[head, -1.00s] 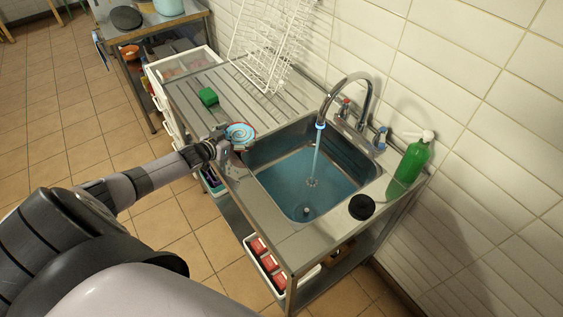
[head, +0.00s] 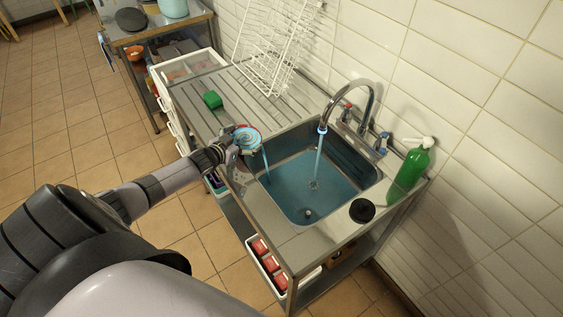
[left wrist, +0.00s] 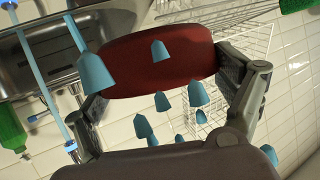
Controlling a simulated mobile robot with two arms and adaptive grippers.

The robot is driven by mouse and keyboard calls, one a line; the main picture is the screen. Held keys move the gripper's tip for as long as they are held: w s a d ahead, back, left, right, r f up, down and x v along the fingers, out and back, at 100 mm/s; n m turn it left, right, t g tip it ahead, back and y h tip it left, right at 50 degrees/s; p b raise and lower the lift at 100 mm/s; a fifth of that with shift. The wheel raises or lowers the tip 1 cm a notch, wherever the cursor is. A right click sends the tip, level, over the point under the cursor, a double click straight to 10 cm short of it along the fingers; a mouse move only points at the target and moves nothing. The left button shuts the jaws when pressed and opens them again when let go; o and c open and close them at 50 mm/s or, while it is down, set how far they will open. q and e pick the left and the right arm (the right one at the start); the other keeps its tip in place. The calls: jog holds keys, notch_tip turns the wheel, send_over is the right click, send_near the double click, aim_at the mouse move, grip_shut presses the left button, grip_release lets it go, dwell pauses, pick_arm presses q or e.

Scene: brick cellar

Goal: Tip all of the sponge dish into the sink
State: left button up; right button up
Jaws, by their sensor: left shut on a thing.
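The sponge dish (head: 247,137), swirled red, white and blue inside, is held tilted at the sink's left edge. Its plain red outside fills the middle of the left wrist view (left wrist: 160,62). My left gripper (head: 236,157) is shut on it; its two fingers also show in the left wrist view (left wrist: 163,88). A thin blue stream (head: 266,168) falls from the dish into the left side of the sink (head: 290,152). Blue drops (left wrist: 197,95) hang in the air near the dish in the wrist view. How much is left inside is unclear. My right gripper is not in view.
The tap (head: 366,100) runs blue water into the sink, which holds blue water. A green sponge (head: 213,99) lies on the drainboard, below a white rack (head: 275,55). A green bottle (head: 410,170) and a black round thing (head: 362,210) stand at the right.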

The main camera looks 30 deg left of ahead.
aim_at(260, 141)
pick_arm(q)
jog(key=shift+d+r, duration=0.15)
jog(key=shift+d+p, duration=0.2)
jog(key=shift+p, duration=0.3)
jog(key=shift+w+d+m+y, duration=0.15)
jog(key=shift+d+m+y, duration=0.25)
jog(key=shift+d+m, duration=0.1)
dwell(0.5)
jog(key=shift+w+d+f+m+y, duration=0.1)
jog(key=shift+d+f+m+y, duration=0.15)
jog(key=shift+d, duration=0.2)
jog(key=shift+d+f+m+y, duration=0.15)
jog(key=shift+d+m, duration=0.2)
jog(key=shift+d, duration=0.05)
dwell(0.5)
jog(key=shift+d+f+m+y+b, duration=0.2)
jog(key=shift+d+m+y+b, duration=0.1)
jog(key=shift+d+b, duration=0.35)
jog(key=shift+w+d+r+m+y+b, duration=0.1)
jog(key=shift+d+r+m+y+b, duration=0.15)
jog(key=shift+d, duration=0.2)
jog(key=shift+w+d+r+m+y+b, duration=0.1)
jog(key=shift+d+m+y+b, duration=0.1)
jog(key=shift+d+m, duration=0.2)
dwell(0.8)
jog(key=shift+d+r+m+y+b, duration=0.35)
jog(key=shift+d+m+b, duration=0.2)
jog(key=shift+d+b, duration=0.1)
dwell(0.7)
